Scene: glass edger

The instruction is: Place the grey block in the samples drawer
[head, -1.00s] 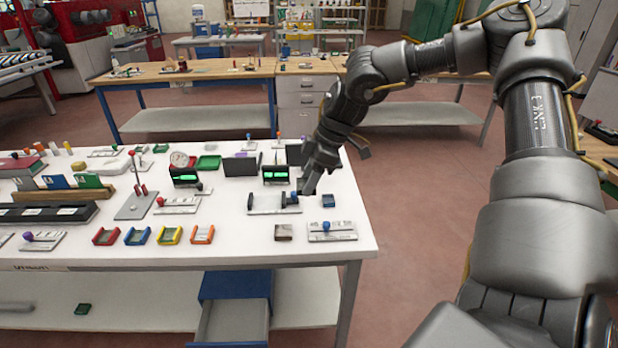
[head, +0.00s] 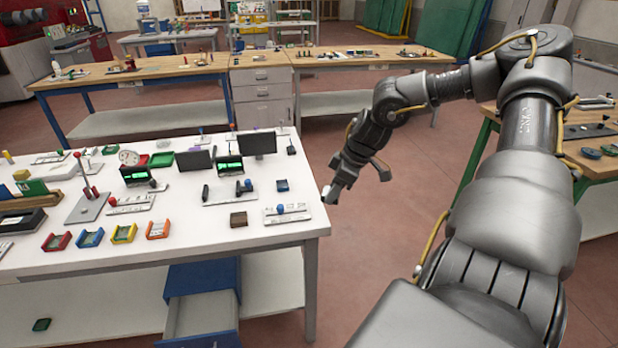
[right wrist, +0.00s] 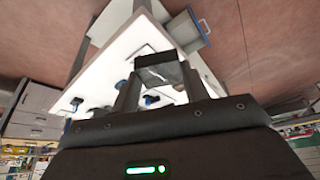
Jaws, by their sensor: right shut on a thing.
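My right gripper (head: 331,192) is just off the right edge of the white table, at about tabletop height in the head view. It is shut on a small grey block (right wrist: 172,75), which shows between its fingers in the right wrist view; the fingers partly hide it. The open drawer (head: 203,317) is blue with a grey inside and hangs under the white table, below and left of the gripper. It also shows in the right wrist view (right wrist: 187,30), apart from the block. No label is readable on it. My left gripper is not in view.
The white table (head: 150,255) carries coloured trays, small displays and a brown block (head: 238,219) near its front right. Its right leg (head: 310,290) stands between the gripper and the drawer. The floor right of the table is clear. A green-legged bench (head: 590,150) is at the right.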

